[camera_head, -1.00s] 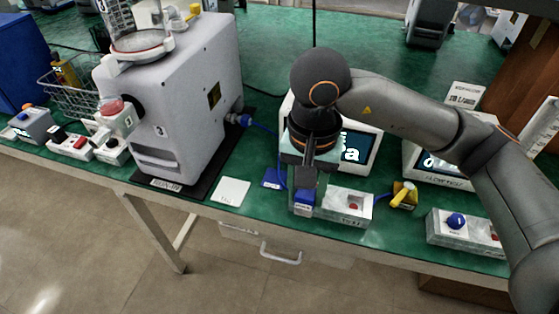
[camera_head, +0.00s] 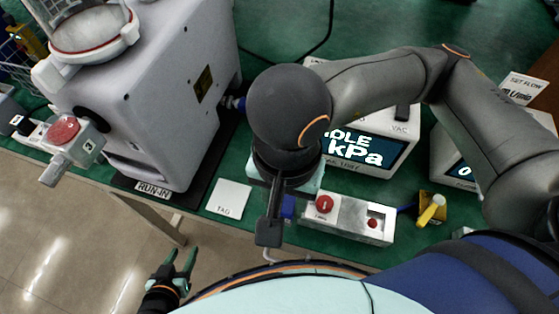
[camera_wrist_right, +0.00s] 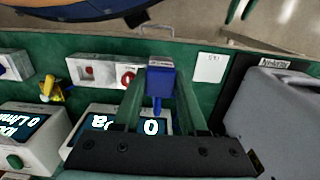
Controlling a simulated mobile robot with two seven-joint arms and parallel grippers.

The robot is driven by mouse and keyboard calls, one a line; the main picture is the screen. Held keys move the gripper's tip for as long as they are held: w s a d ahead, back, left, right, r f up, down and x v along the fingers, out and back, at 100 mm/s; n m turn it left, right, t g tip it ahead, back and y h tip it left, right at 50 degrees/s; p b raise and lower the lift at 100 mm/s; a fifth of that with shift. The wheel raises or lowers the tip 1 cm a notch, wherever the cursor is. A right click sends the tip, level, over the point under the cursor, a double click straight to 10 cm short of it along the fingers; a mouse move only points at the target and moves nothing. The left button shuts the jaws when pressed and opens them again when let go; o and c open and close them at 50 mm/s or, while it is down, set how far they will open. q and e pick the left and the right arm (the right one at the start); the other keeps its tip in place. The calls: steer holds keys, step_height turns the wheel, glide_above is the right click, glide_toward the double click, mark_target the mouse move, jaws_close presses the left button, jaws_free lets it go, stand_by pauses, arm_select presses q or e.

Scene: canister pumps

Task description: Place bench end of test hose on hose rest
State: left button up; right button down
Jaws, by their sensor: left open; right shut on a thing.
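My right gripper (camera_wrist_right: 161,64) is shut on the blue bench end of the test hose (camera_wrist_right: 160,80), held between its green fingers in the wrist view. In the head view a bit of this blue end (camera_head: 288,207) shows beside my dark wrist, left of the grey switch box. The hose's blue pump-side fitting (camera_head: 238,103) sits at the grey pump (camera_head: 165,80); the hose between is mostly hidden by my wrist. I cannot pick out the hose rest for sure. My left gripper (camera_head: 180,265) is open and empty, below the bench's front edge.
The grey switch box (camera_head: 350,217) with red buttons stands close right of the held end. Behind it is a kPa display (camera_head: 365,150). A yellow fitting (camera_head: 432,209) lies further right. A white TAG card (camera_head: 229,198) lies flat to the left.

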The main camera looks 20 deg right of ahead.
steer(key=w+d+f, duration=0.1)
steer(key=w+f, duration=0.1)
steer(key=w, duration=0.2)
steer(key=w+d+f, duration=0.1)
steer(key=w+f, duration=0.2)
steer(key=w+d+f+p, duration=0.1)
steer(key=w+f, duration=0.2)
steer(key=w, duration=0.1)
steer(key=shift+w+d+f, duration=0.15)
steer(key=shift+w+f, duration=0.05)
steer(key=shift+w, duration=0.1)
steer(key=shift+w+f, duration=0.2)
steer(key=f, duration=0.3)
steer(key=shift+w+d+f+p, duration=0.15)
steer(key=shift+w+f+p, duration=0.15)
steer(key=shift+f+p, duration=0.1)
steer(key=shift+f+b, duration=0.3)
steer(key=shift+b, duration=0.05)
steer(key=shift+c, duration=2.2)
jaws_free()
steer(key=shift+r, duration=0.1)
